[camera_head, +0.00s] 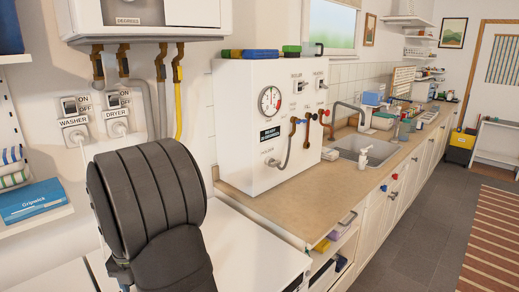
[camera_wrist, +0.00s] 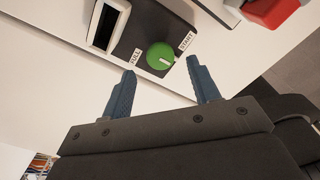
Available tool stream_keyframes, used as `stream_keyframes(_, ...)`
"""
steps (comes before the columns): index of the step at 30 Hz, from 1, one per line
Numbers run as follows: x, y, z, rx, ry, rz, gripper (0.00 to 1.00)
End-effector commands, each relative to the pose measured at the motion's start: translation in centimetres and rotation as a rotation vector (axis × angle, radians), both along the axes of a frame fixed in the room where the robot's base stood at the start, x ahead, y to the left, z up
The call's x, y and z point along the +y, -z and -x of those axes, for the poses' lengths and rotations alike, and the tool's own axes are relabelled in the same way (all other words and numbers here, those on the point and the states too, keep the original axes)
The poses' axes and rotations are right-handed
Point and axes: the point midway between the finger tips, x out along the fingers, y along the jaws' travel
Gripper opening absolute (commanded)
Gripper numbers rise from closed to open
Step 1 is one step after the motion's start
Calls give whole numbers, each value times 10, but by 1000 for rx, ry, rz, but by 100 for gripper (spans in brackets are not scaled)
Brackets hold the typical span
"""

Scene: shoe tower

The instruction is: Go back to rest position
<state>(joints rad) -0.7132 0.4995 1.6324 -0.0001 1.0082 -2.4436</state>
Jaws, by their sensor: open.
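My gripper (camera_wrist: 161,88) is open in the wrist view, its two blue fingers apart with nothing between them. Just past the fingertips is a green round knob (camera_wrist: 161,56) on a dark panel, with labels reading "FULL" and "START" beside it. The fingers appear apart from the knob. In the head view my dark arm fills the lower left, and the gripper itself cannot be seen there.
A white box with a gauge (camera_head: 270,100) stands on the wooden counter (camera_head: 290,203). Washer and dryer switches (camera_head: 75,105) are on the left wall. A red object (camera_wrist: 270,10) is at the wrist view's top right.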

Motion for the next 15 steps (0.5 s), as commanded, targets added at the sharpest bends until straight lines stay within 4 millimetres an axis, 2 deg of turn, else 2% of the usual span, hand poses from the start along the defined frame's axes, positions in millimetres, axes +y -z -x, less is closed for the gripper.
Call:
stream_keyframes(1,0,-12,0,-3,0,-3,56)
stream_keyframes(15,0,-106,0,-3,0,-3,56)
